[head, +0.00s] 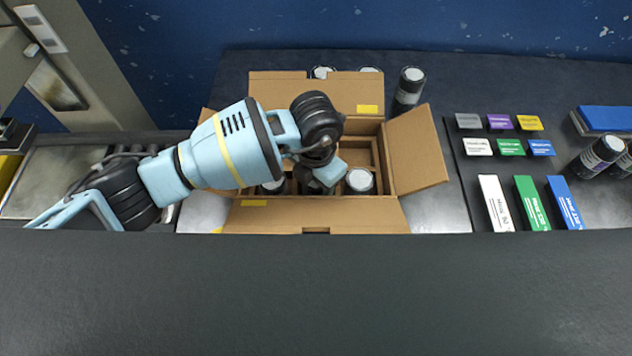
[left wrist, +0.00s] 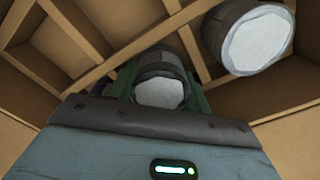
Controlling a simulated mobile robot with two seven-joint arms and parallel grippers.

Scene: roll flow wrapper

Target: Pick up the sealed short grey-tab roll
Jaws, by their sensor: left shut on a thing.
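My left gripper (head: 322,178) reaches down into an open cardboard box (head: 320,216) with dividers. In the left wrist view its fingers (left wrist: 160,88) are shut on a dark roll with a pale round end (left wrist: 160,92), which stands in a compartment. Another dark roll with a pale end (left wrist: 255,42) stands beside it, apart from the fingers; it is right of the gripper in the head view (head: 360,181). A further roll (head: 272,187) is left of the gripper. Tab colours and lengths cannot be read. My right gripper is not in view.
An upright dark roll (head: 408,90) and two more pale roll tops (head: 322,72) stand behind the box. The box flaps (head: 416,150) are spread open. Small coloured blocks (head: 510,146) and long cartons (head: 532,203) lie to the right, with more rolls (head: 597,155) beyond.

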